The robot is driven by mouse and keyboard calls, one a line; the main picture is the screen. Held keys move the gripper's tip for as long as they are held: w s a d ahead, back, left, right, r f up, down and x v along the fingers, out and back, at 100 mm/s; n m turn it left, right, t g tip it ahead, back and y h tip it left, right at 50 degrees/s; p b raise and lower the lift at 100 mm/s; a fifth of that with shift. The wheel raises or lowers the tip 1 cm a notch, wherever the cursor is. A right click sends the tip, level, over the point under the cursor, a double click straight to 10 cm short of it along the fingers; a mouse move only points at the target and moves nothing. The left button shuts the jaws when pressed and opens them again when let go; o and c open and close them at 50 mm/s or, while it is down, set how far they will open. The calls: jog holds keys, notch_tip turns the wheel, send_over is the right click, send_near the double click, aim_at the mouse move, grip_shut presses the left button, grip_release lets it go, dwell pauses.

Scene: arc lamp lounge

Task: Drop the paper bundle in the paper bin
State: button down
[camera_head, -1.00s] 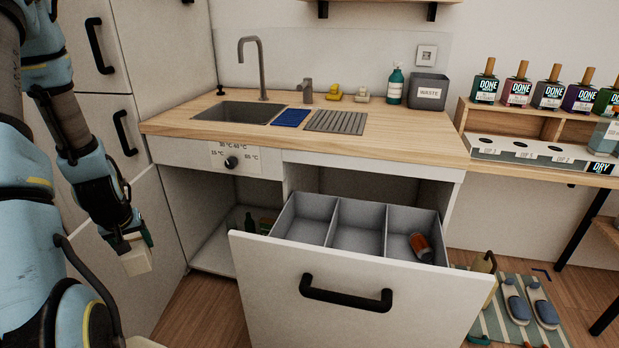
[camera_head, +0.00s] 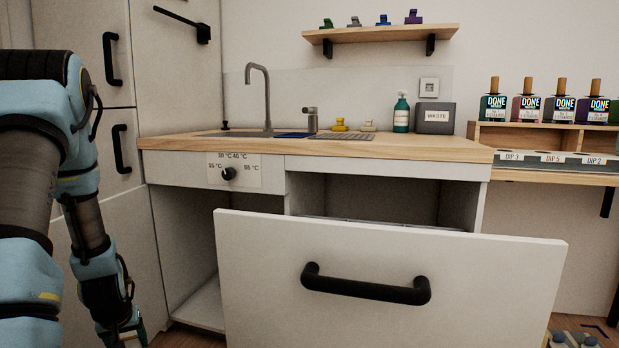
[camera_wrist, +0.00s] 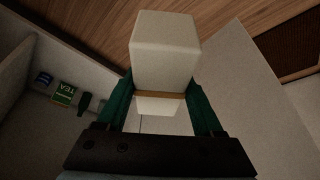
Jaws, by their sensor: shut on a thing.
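The paper bundle (camera_wrist: 165,50) is a whitish block with a thin brown band around it. In the wrist view it sits between the green fingers of my gripper (camera_wrist: 160,98), which is shut on it. In the head view my gripper (camera_head: 124,338) is low at the left, left of the open drawer, and mostly cut off by the lower edge. The pulled-out drawer (camera_head: 390,250) has a white front with a black handle. Its grey bins (camera_head: 385,224) show only as a thin rim behind that front; their insides and any paper label are hidden.
The counter (camera_head: 400,150) with sink stands above the drawer, and a tall white cabinet (camera_head: 88,50) is at the left. A grey box marked WASTE (camera_head: 436,118) stands on the counter. The wrist view shows a green TEA box (camera_wrist: 65,93) inside the open cabinet and wooden floor (camera_wrist: 100,15).

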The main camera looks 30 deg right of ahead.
jog(key=w+d, duration=0.1)
jog(key=d+f, duration=0.1)
jog(key=shift+w+d+m, duration=0.3)
jog(key=shift+w+d, duration=0.05)
jog(key=w+d+r+m+h+p, duration=0.1)
jog(key=w+d+r+m+p, duration=0.1)
jog(key=d+r+p, duration=0.8)
jog(key=w+d+r+m+h+p, duration=0.1)
jog(key=w+d+r+m+p, duration=0.15)
jog(key=d+r+p, duration=0.7)
jog(key=s+d+r+m+g+h+p, duration=0.1)
jog(key=s+d+r+m+p, duration=0.15)
jog(key=d+r+p, duration=0.9)
jog(key=s+d+r+m+p, duration=0.1)
jog(key=s+d+r+p, duration=0.3)
jog(key=d+r+p, duration=0.75)
jog(key=d+f+b, duration=0.1)
jog(key=f+b, duration=0.2)
jog(key=d+f+b, duration=0.1)
jog(key=b, duration=0.1)
jog(key=shift+w+d+f, duration=0.2)
jog(key=shift+d+f, duration=0.1)
jog(key=shift+d, duration=0.05)
grip_release()
